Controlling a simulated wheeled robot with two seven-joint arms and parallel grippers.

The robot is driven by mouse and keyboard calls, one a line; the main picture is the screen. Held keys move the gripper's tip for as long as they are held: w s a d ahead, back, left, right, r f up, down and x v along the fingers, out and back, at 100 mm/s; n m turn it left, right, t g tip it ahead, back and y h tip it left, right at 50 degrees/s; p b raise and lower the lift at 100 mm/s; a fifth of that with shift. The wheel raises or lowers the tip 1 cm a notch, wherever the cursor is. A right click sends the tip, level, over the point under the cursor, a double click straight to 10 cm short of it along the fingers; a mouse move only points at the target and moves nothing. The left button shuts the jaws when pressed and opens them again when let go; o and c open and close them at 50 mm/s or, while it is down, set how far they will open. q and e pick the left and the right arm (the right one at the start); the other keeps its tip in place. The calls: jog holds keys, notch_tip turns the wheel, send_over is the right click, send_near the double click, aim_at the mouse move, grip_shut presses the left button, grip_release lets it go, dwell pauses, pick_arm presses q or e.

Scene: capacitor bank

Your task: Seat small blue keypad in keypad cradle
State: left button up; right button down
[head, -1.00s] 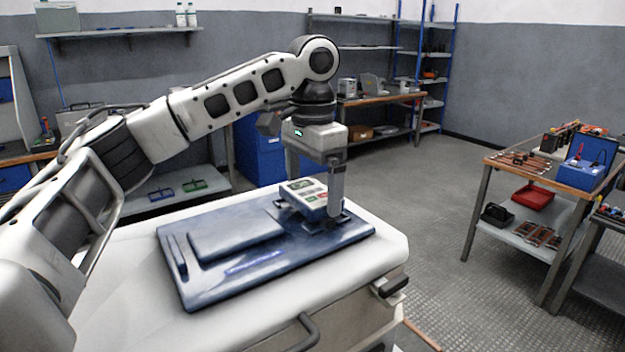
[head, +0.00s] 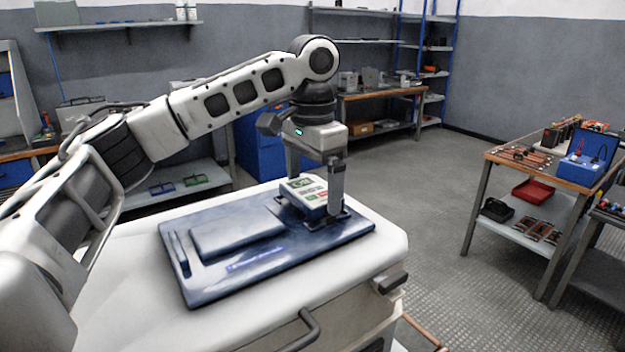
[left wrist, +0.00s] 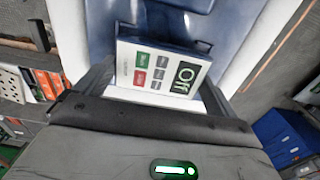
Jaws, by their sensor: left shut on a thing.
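The small keypad (head: 305,193) has a white face with a green display and small green, red and grey keys, and blue sides. My left gripper (head: 318,205) points down and is shut on it, one finger at each side. The keypad is tilted, just over the dark keypad cradle (head: 338,220) at the right part of the blue board. Whether its underside touches the cradle cannot be told. In the left wrist view the keypad (left wrist: 158,68) sits between the fingers, its display reading "Off". The cradle is mostly hidden beneath the keypad. My right gripper is out of view.
The blue board (head: 200,278) lies on a white cabinet top (head: 130,290) and has a raised pad (head: 236,236) left of the cradle. A workbench with a blue case (head: 583,168) and a red bin (head: 533,190) stands at the right. The floor between is clear.

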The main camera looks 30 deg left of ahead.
pick_arm(q)
jog(key=shift+f, duration=0.8)
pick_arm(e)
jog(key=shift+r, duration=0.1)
pick_arm(q)
jog(key=o, duration=0.6)
jog(key=shift+s, duration=0.1)
jog(key=shift+o, duration=0.2)
jog(key=shift+f, duration=0.1)
notch_tip(320, 180, up, 3)
jog(key=shift+r, duration=0.15)
notch_tip(320, 180, up, 7)
jog(key=p, duration=0.3)
jog(key=shift+r, duration=0.1)
notch_tip(320, 180, up, 6)
jog(key=p, duration=0.2)
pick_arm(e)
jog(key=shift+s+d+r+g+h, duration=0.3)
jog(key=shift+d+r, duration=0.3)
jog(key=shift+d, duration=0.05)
